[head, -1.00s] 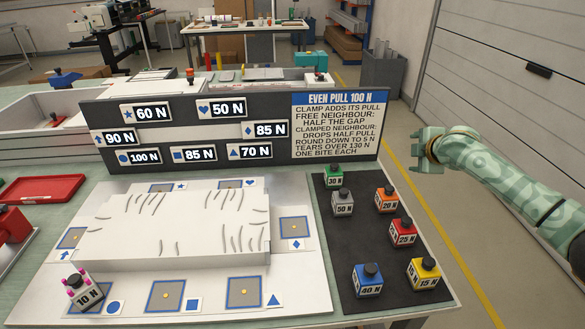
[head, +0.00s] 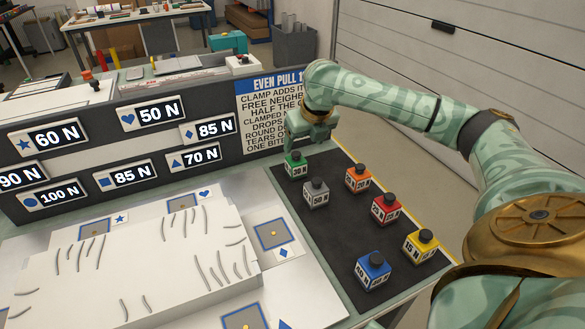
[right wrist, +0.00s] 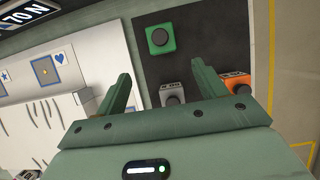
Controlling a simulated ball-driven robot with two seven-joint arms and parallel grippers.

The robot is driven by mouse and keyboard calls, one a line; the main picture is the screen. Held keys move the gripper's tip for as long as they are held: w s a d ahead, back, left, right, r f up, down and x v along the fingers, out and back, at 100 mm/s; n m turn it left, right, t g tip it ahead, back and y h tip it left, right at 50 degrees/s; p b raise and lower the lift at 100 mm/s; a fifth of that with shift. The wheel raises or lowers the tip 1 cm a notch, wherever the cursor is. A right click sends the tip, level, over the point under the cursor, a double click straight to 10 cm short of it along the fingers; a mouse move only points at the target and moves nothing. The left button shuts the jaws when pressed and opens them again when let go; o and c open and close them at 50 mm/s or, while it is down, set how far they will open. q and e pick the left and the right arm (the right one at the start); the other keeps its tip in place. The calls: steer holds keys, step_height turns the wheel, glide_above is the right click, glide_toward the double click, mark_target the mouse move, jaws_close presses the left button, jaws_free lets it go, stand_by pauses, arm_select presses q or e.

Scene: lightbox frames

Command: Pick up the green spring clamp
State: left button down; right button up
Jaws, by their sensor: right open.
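The green spring clamp (head: 296,166), a small block with a black knob and a 30 N label, stands at the far left corner of the dark mat. In the right wrist view the green clamp (right wrist: 161,40) lies beyond my fingertips, roughly centred between them. My right gripper (head: 308,143) is open and empty, pointing down just above and behind the clamp in the head view. Its two fingers also show in the right wrist view (right wrist: 163,82), apart. I cannot tell the exact gap to the clamp. My left gripper is out of view.
The mat (head: 335,240) also holds a grey clamp (head: 316,194), an orange one (head: 358,179), a red one (head: 386,208), a yellow one (head: 420,246) and a blue one (head: 373,271). The sign board (head: 262,120) stands close behind. A white sheet-covered block (head: 160,250) lies left.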

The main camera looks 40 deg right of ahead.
mark_target(298, 161)
steer(key=b+x, duration=0.3)
steer(key=x, duration=0.5)
steer(key=shift+f, duration=0.2)
steer(key=b+x, duration=0.1)
steer(key=x, duration=0.1)
steer(key=b+x, duration=0.2)
steer(key=x, duration=0.1)
steer(key=shift+w+d+f+b, duration=0.1)
steer(key=shift+d+f+b, duration=0.05)
steer(key=shift+d+b, duration=0.15)
steer(key=shift+w, duration=0.1)
steer(key=shift+c, duration=0.6)
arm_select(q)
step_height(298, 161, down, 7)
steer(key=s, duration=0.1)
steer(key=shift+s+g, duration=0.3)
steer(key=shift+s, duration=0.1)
arm_select(e)
steer(key=c, duration=1.1)
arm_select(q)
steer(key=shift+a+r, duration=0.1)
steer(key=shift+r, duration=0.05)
arm_select(e)
steer(key=shift+r, duration=0.3)
